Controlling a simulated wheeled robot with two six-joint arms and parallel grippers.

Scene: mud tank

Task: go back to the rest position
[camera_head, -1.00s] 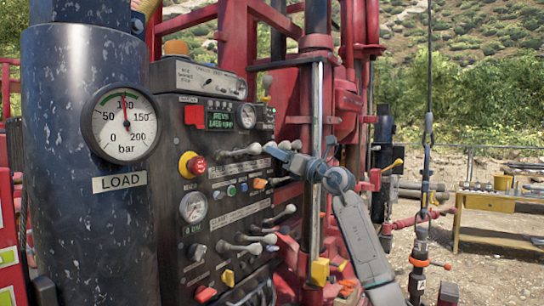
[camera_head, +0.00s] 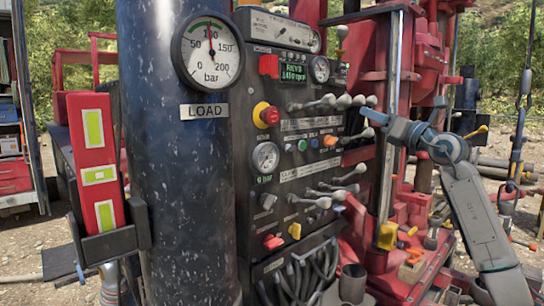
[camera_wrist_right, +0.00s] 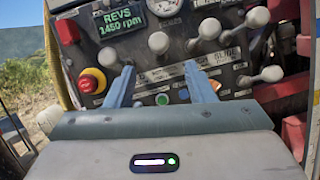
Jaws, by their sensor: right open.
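My right gripper (camera_head: 368,114) is at the right side of the control panel (camera_head: 262,215), beside the upper row of grey-knobbed levers (camera_head: 325,102). My forearm runs from there down to the lower right. In the right wrist view the two blue fingers (camera_wrist_right: 159,70) stand wide apart with nothing between them, pointing at the panel. Lever knobs (camera_wrist_right: 158,43) show beyond the fingertips; whether a finger touches one I cannot tell. My left gripper is out of view.
A dark column (camera_head: 165,150) with a load gauge (camera_head: 211,48) stands left of the panel. A red emergency button (camera_head: 267,114) is on the panel. Red rig framework (camera_head: 428,60) stands close behind my right arm. A red box with yellow-green labels (camera_head: 97,160) is at the left.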

